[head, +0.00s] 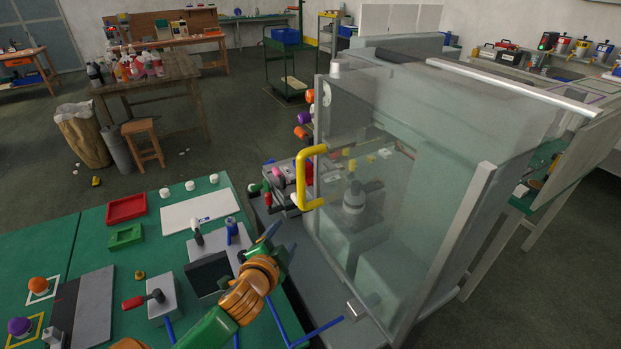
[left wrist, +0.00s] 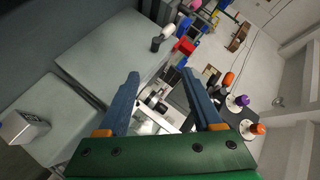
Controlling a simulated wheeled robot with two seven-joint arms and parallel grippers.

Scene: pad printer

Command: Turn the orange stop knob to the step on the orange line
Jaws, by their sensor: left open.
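My left gripper (head: 277,243) is in front of the pad printer's clear guard, above the right end of the green bench. In the left wrist view its two blue fingers (left wrist: 168,100) are apart with nothing held between them. An orange knob (left wrist: 228,80) stands on a dark panel right of and beyond the fingers, apart from them. A purple knob (left wrist: 258,128) is near it. In the head view an orange knob (head: 301,132) shows edge-on at the printer's left side. I cannot make out an orange line or its steps. My right gripper is not in view.
The clear guard with a yellow handle (head: 302,180) stands right of my left gripper. The bench holds a red tray (head: 126,208), a green tray (head: 125,236), a white plate (head: 200,212) and a red-handled lever (head: 133,302). Another orange knob (head: 38,285) sits at the bench's left.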

